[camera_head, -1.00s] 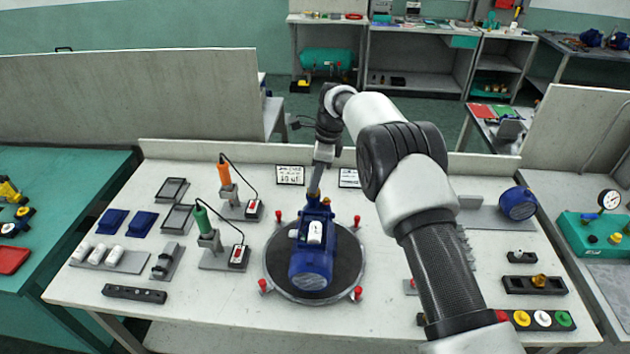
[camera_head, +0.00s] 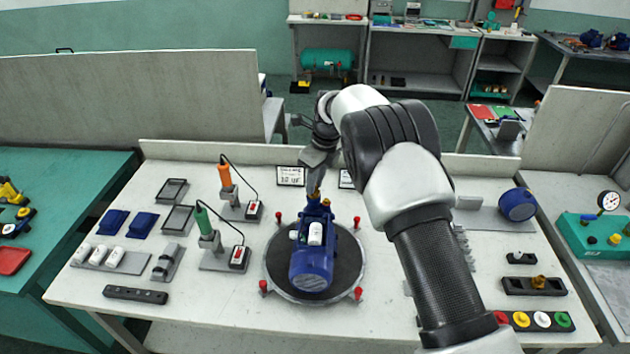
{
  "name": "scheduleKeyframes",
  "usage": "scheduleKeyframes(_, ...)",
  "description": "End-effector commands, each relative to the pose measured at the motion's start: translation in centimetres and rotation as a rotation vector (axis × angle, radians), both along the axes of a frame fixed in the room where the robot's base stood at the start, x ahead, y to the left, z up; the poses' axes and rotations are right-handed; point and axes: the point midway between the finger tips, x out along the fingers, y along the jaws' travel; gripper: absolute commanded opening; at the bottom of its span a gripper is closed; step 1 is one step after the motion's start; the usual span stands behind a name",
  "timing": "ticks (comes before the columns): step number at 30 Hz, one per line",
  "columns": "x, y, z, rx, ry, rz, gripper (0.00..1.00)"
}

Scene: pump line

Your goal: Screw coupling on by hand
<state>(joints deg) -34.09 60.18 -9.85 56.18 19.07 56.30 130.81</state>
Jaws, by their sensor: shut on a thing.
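The blue pump (camera_head: 312,262) lies on the round dark turntable (camera_head: 347,272) in the middle of the bench. I cannot tell how far the coupling is threaded on.
Red-topped posts (camera_head: 358,293) ring the turntable. The orange (camera_head: 225,175) and green (camera_head: 202,220) tools stand in holders to the left. A button panel (camera_head: 541,320) and a brass fitting in a black holder (camera_head: 534,285) lie at right.

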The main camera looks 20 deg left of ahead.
Motion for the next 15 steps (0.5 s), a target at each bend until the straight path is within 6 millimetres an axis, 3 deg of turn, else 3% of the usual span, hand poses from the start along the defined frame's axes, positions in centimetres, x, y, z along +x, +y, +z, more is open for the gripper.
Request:
scheduleKeyframes(8,-0.43,-0.12,-0.45,-0.007,0.013,-0.018,0.00)
scheduleKeyframes(15,-0.61,-0.06,-0.60,-0.011,0.013,-0.271,0.00)
